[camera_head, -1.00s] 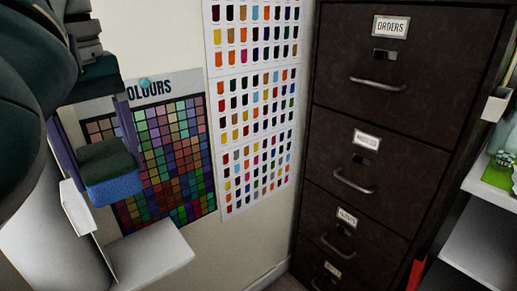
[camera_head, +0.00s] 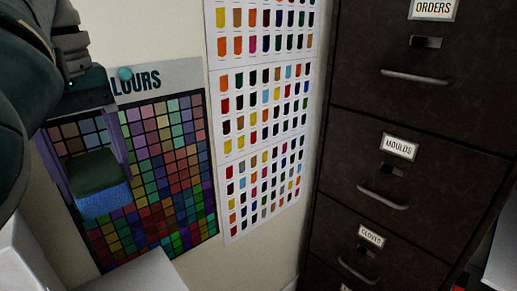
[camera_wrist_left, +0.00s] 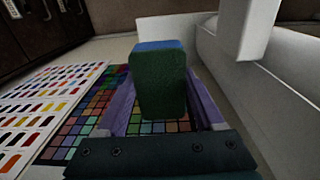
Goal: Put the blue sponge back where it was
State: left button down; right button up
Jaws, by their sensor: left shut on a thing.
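The blue sponge (camera_head: 104,200) has a blue layer below and a dark green layer on top. My left gripper (camera_head: 98,170) is shut on it, with one purple finger on each side, and holds it up in front of the colour chart on the wall. In the left wrist view the sponge (camera_wrist_left: 160,85) stands between the two fingers, its green face towards the camera and a blue strip at its far end. My right gripper is not in view.
The colour chart (camera_head: 180,150) and a swatch poster (camera_head: 265,130) hang on the wall. A dark filing cabinet (camera_head: 410,165) with labelled drawers stands at the right. A white surface (camera_head: 135,275) lies below the sponge at the lower left.

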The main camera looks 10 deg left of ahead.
pick_arm(q)
notch_tip(320, 180, down, 4)
jog(key=b, duration=0.2)
jog(key=shift+b, duration=0.35)
notch_tip(320, 180, down, 16)
jog(key=b, duration=0.5)
notch_tip(320, 180, down, 4)
jog(key=shift+f+b, duration=0.1)
jog(key=shift+b, duration=0.85)
grip_release()
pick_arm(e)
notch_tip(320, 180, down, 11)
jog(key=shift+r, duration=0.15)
pick_arm(q)
jog(key=shift+r, duration=0.2)
notch_tip(320, 180, up, 12)
jog(key=p, duration=0.4)
jog(key=shift+s+p, duration=0.25)
jog(key=shift+p, duration=0.05)
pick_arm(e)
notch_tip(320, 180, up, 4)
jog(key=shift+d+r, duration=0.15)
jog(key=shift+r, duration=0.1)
pick_arm(q)
jog(key=shift+d, duration=0.1)
